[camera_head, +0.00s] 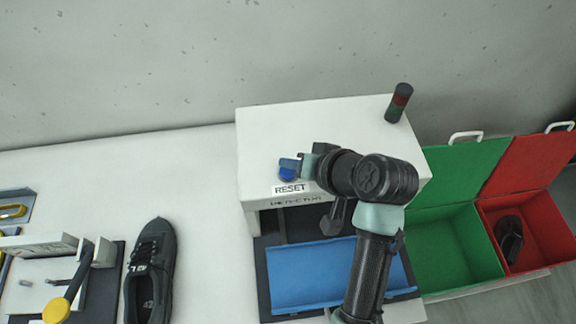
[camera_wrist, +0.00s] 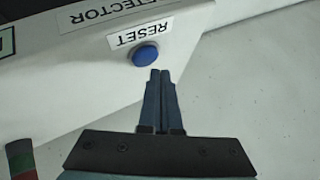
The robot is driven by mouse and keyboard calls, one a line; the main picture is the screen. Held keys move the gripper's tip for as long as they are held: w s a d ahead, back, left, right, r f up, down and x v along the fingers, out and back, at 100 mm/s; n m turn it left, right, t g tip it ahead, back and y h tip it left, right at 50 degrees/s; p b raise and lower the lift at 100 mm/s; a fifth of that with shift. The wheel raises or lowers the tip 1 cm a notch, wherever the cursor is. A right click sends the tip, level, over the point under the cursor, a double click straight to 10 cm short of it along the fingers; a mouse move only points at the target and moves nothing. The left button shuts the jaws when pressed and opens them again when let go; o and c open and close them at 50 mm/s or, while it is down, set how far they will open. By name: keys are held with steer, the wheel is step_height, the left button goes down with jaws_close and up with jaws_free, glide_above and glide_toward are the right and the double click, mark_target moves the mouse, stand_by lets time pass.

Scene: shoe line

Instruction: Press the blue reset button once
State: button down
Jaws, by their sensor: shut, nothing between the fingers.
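The blue reset button (camera_wrist: 145,55) sits on the white detector housing (camera_wrist: 60,75), beside a label reading RESET (camera_wrist: 140,32). In the head view the blue button (camera_head: 289,169) shows just left of my gripper, above the RESET label. My gripper (camera_wrist: 161,72) is shut and empty, its fingertips close to the button's edge in the wrist view. In the head view my gripper (camera_head: 306,162) is over the housing's top, partly hidden by my wrist. I cannot tell whether the fingertips touch the button.
A dark signal light (camera_head: 399,103) stands at the housing's back right corner. A blue tray (camera_head: 310,275) lies below the housing. A black shoe (camera_head: 150,270) lies on the white table. A green bin (camera_head: 455,250) and a red bin (camera_head: 545,235) holding a dark shoe stand right.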

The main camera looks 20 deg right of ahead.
mark_target(291, 175)
steer(key=shift+r+p, duration=2.5)
steer(key=shift+r, duration=0.1)
steer(key=shift+f, duration=0.1)
steer(key=w+a+r+n+t+h+b, duration=0.25)
steer(key=w+r+t+b, duration=0.2)
steer(key=r, duration=0.65)
steer(key=w+a+r+n+t+h+b, duration=0.1)
steer(key=w+a+r+t+b, duration=0.3)
steer(key=r, duration=0.7)
steer(key=s+a+r+t+b, duration=0.1)
steer(key=s+a+r+t, duration=0.1)
steer(key=r, duration=0.4)
steer(key=s+a+r+n+t+b, duration=0.1)
steer(key=s+a+r+t, duration=0.2)
steer(key=s+r+t, duration=0.2)
steer(key=s+a+r+t+b, duration=0.1)
steer(key=s+a+r+t, duration=0.1)
steer(key=s+r, duration=0.3)
step_height(291, 175, up, 4)
steer(key=shift+s+a+r+t, duration=0.25)
steer(key=shift+s+a+t, duration=0.1)
steer(key=shift+t, duration=0.3)
